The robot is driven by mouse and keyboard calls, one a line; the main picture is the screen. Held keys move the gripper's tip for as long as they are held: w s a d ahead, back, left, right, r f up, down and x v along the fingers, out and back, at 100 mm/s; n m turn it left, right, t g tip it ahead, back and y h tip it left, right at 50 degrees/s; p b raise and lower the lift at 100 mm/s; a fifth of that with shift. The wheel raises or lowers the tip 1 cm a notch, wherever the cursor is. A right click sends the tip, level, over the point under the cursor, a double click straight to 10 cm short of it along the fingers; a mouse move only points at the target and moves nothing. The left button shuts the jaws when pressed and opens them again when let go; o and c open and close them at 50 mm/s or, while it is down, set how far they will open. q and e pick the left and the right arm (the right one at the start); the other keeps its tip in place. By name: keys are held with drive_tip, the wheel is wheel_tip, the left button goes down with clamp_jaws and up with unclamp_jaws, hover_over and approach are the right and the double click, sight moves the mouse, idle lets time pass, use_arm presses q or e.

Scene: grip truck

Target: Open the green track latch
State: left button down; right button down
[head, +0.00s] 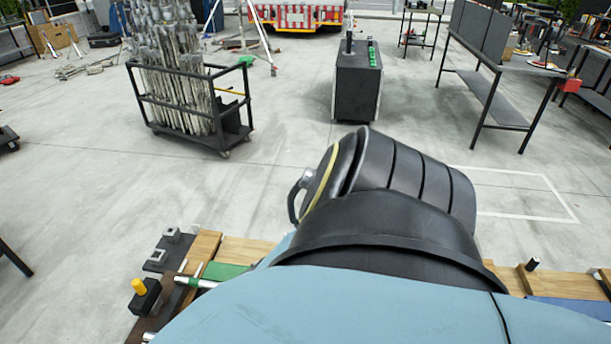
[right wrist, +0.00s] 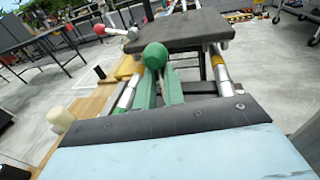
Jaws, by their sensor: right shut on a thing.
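The green track latch shows in the right wrist view as a green ball knob (right wrist: 155,55) with green bars running down from it. A flat green part (head: 224,271) lies beside a silver rod on the wooden deck in the head view. My right gripper (right wrist: 158,78) is shut at the green latch; its fingertips are hard to make out, and the blue and black casing covers the near part. My blue and black arm hides much of the deck in the head view. My left gripper is not in view.
A yellow knob on a black block (head: 147,300) stands at the deck's left edge. A dark flat plate (right wrist: 180,30) lies beyond the green knob. On the floor are a cart of stands (head: 222,104), a black case (head: 357,85) and a table (head: 490,90). Open floor lies between.

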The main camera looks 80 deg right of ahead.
idle(0.3)
drive_tip(key=c, duration=1.5)
unclamp_jaws()
